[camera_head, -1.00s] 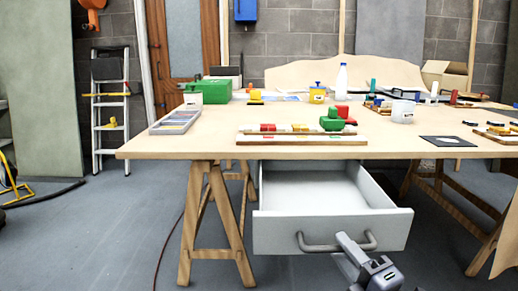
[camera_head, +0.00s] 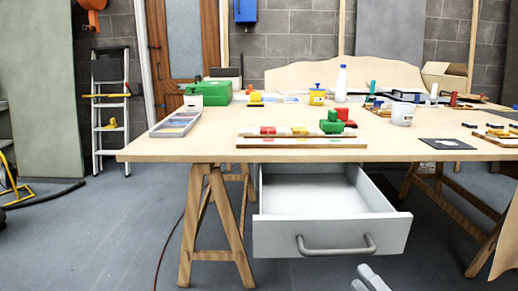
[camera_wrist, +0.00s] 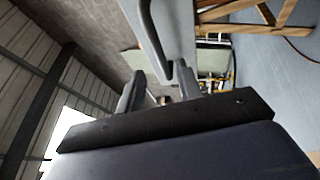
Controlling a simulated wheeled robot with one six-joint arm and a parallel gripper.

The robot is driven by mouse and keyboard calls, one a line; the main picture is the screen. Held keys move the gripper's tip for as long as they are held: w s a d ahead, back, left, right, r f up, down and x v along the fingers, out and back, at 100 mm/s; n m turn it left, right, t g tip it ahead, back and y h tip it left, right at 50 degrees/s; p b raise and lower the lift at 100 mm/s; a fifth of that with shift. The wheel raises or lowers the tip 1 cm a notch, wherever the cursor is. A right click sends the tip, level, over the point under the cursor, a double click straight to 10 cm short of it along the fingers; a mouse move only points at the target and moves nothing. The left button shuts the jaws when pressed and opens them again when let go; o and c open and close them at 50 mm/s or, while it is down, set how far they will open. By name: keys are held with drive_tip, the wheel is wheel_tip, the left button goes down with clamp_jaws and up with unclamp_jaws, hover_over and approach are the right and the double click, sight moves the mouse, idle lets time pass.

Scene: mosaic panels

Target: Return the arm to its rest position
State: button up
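My gripper (camera_head: 363,279) shows at the bottom edge of the head view, just below and in front of the drawer handle (camera_head: 337,245). In the wrist view its two fingers (camera_wrist: 158,88) stand apart with nothing held between them. The handle also shows in the wrist view (camera_wrist: 151,38), beyond the fingertips and apart from them. The grey drawer (camera_head: 275,236) under the table is pulled out, and its visible inside is empty. Most of my arm is outside the head view.
The wooden table (camera_head: 215,140) on trestle legs (camera_head: 195,230) bears mosaic trays, a green box (camera_head: 215,93), a white bottle (camera_head: 341,85) and several small items. A stepladder (camera_head: 110,110) stands at the back left. The floor (camera_head: 110,235) left of the trestle is mostly clear.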

sight(341, 251)
drive_tip(key=shift+b+x, duration=0.65)
drive_tip(key=shift+x, duration=3.15)
drive_tip(key=shift+w, duration=0.65)
